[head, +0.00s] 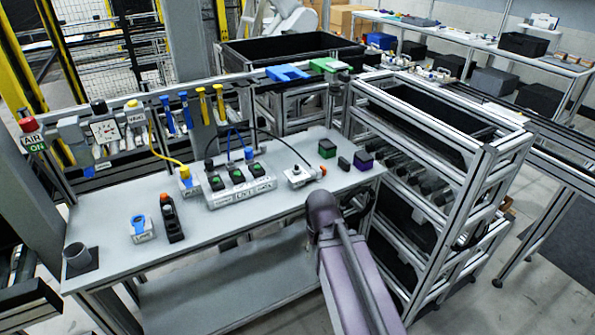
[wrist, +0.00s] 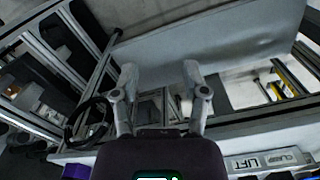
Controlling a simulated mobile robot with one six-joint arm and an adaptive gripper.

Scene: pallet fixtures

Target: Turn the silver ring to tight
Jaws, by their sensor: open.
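I cannot pick out the silver ring for certain. A small light-grey box (head: 296,177) on the bench has a silvery fitting on top, too small to tell whether it is the ring. No "tight" mark is readable. My gripper (wrist: 160,80) is open and empty in the wrist view, its two fingers spread apart. It points past the bench edge toward frames and floor, touching nothing I can see. In the head view my arm reaches up to the front right of the bench, and its gripper is not clearly visible.
The grey bench (head: 190,205) holds a three-button box (head: 238,184), a white box with a blue part (head: 142,229), an orange-topped black device (head: 171,217) and a grey cup (head: 77,256). A metal rack (head: 432,128) stands to the right. The bench's front middle is clear.

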